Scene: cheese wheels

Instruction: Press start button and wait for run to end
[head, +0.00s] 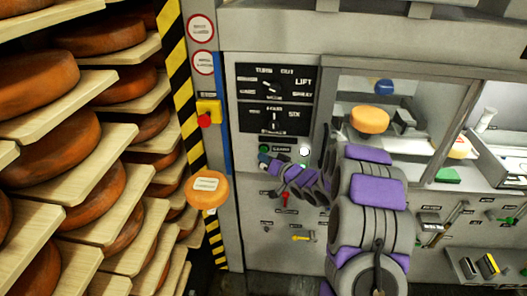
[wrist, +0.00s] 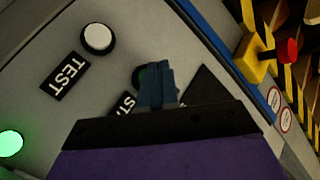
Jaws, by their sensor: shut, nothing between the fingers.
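The start button is a dark green round button; in the wrist view a sliver of it (wrist: 139,76) shows behind my fingers. In the head view my gripper (head: 264,158) is at the grey panel, just below a small green button (head: 264,149). A white button (wrist: 98,38) stands beside the "TEST" label (wrist: 65,77). A bright green light (wrist: 10,143) glows at the left edge.
A yellow box with a red knob (head: 208,112) is mounted left of the panel, near a striped post (head: 178,75). Shelves with orange cheese wheels (head: 85,190) fill the left. A cheese wheel (head: 369,119) sits inside the machine opening at right. Levers (head: 303,237) stick out below.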

